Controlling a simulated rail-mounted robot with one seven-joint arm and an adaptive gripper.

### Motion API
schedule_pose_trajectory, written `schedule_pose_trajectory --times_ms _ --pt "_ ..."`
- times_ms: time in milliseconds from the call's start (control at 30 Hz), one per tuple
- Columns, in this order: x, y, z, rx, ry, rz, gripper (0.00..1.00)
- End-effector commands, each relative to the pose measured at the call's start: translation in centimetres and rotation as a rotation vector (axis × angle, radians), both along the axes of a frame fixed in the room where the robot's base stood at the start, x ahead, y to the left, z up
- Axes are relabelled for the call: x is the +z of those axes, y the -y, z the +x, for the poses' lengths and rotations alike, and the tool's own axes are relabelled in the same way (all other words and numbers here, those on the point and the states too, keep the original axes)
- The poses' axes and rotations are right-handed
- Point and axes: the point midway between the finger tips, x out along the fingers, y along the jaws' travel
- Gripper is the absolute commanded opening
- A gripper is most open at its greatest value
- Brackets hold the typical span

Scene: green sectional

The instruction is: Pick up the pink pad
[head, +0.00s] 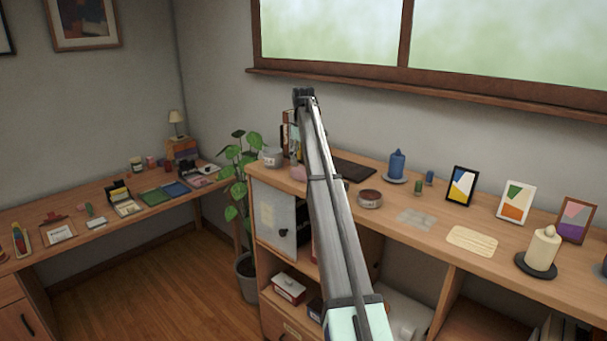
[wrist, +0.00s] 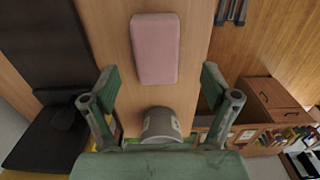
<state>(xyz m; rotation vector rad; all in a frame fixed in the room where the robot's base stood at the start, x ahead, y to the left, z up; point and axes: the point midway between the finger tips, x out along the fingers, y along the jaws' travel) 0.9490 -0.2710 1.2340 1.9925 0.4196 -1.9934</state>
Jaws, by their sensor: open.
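The pink pad (wrist: 156,48) is a rounded rectangular block lying flat on the wooden shelf top in the wrist view. It is at the upper middle, long side running up the picture. In the head view the pink pad (head: 298,173) is small and partly hidden by my arm, near the left end of the long counter. My gripper (wrist: 158,80) is open and empty, its two green fingers spread wide on either side, below the pad in the picture. It does not touch the pad. In the head view my arm hides most of the gripper.
A grey pot (wrist: 161,127) stands between the fingers' bases in the wrist view; it also shows in the head view (head: 272,157). A dark flat mat (head: 353,170) lies right of the pad.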

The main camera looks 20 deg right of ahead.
Motion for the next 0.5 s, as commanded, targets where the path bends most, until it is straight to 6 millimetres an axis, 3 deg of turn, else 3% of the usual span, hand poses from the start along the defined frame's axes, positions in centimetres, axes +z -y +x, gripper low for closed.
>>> schedule_pose_trajectory --times_ms 500 --pt "-5.0 0.3 0.4 0.0 0.0 0.0 0.86"
